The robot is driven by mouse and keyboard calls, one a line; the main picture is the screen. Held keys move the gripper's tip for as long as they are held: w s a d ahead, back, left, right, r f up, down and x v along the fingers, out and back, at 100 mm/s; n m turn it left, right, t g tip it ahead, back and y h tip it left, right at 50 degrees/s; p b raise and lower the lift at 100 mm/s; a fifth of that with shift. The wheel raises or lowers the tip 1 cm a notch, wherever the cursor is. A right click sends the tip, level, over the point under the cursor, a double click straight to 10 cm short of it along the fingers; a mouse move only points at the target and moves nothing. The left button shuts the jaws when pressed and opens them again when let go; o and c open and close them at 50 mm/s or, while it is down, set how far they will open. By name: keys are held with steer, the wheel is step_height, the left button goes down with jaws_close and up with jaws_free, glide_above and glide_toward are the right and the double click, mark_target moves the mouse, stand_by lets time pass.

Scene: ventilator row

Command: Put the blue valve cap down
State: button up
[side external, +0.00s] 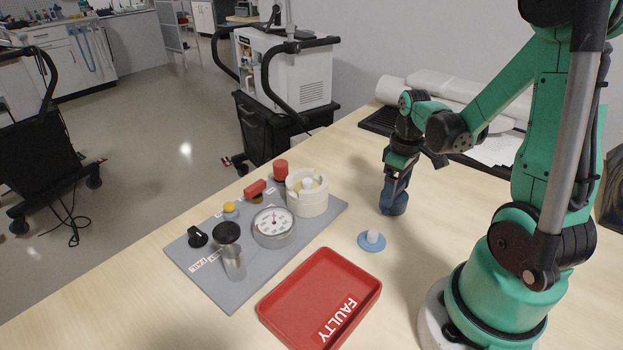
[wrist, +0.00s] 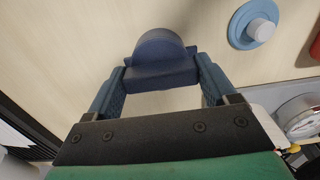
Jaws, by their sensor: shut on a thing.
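The dark blue valve cap (side external: 394,204) is between the fingers of my gripper (side external: 398,180). It hangs low over the wooden table, right of the grey panel; I cannot tell whether its underside touches the table. In the wrist view the cap (wrist: 162,58) shows a rounded face and a flat block, with the two blue fingers of my gripper (wrist: 160,80) shut on its sides.
A light blue disc with a white knob (side external: 372,241) lies on the table (side external: 225,320) close to the cap. A red FAULTY tray (side external: 300,290) lies nearer. The grey panel (side external: 200,265) carries a gauge (side external: 273,224), a white cylinder (side external: 307,195) and several knobs.

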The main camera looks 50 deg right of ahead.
steer(key=shift+f, duration=0.1)
steer(key=shift+f, duration=0.25)
steer(key=o, duration=1)
steer(key=shift+r, duration=0.15)
step_height(320, 180, up, 12)
steer(key=w+a+t, duration=0.1)
steer(key=a+t, duration=0.1)
steer(key=a, duration=0.3)
steer(key=w+a+t, duration=0.2)
steer(key=a, duration=0.4)
steer(key=w+a+f+t, duration=0.1)
steer(key=w+a+t, duration=0.1)
steer(key=a, duration=0.3)
steer(key=shift+w+a+t, duration=0.1)
steer(key=shift+a+t, duration=0.2)
steer(key=shift+t, duration=0.3)
